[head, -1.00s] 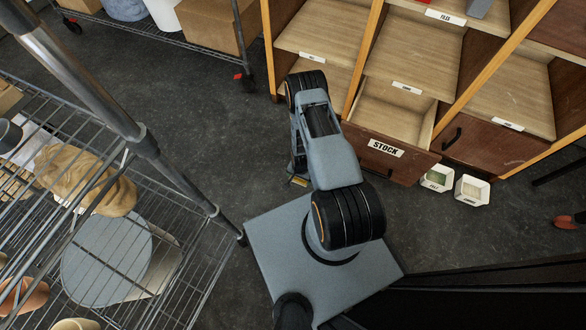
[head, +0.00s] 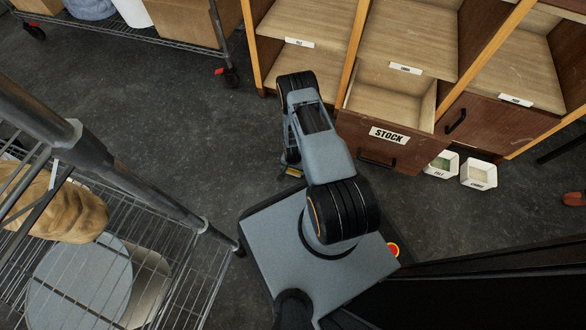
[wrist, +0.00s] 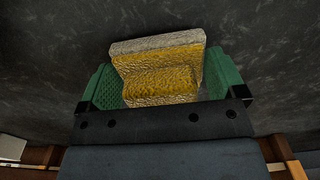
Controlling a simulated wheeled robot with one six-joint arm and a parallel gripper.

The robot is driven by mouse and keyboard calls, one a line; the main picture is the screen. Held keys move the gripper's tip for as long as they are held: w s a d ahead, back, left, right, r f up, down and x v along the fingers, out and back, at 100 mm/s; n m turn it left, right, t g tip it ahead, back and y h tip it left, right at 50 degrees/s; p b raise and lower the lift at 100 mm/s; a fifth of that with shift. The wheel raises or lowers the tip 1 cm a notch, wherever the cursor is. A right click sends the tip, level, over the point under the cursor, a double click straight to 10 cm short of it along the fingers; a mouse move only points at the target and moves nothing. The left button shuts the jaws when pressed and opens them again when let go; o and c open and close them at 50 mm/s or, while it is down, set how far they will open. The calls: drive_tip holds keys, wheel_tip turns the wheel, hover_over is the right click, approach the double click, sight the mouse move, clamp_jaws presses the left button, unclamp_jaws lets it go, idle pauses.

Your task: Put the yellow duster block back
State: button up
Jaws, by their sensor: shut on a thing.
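The yellow duster block (wrist: 160,78), with a greyish pad along one side, is held between the green fingers of my gripper (wrist: 163,88) in the wrist view. Both fingers touch its sides, and dark floor lies behind it. In the head view my folded arm hides most of the gripper, and only a small yellowish bit shows by the arm's lower left side. An open drawer labelled STOCK (head: 389,135) stands out from the wooden shelf unit (head: 410,38), right of my arm. Its visible inside looks empty.
Two small white bins (head: 478,174) sit on the floor right of the drawer. A wire rack (head: 185,262) with a tan bundle (head: 62,212) stands close at the left. A wheeled wire shelf (head: 190,42) is at the back left. Floor between them is clear.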

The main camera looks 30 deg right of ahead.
drive_tip(key=shift+w+a+f, duration=0.1)
drive_tip(key=shift+f, duration=0.05)
drive_tip(key=shift+f, duration=0.2)
drive_tip(key=o, duration=0.6)
drive_tip(key=shift+r, duration=0.1)
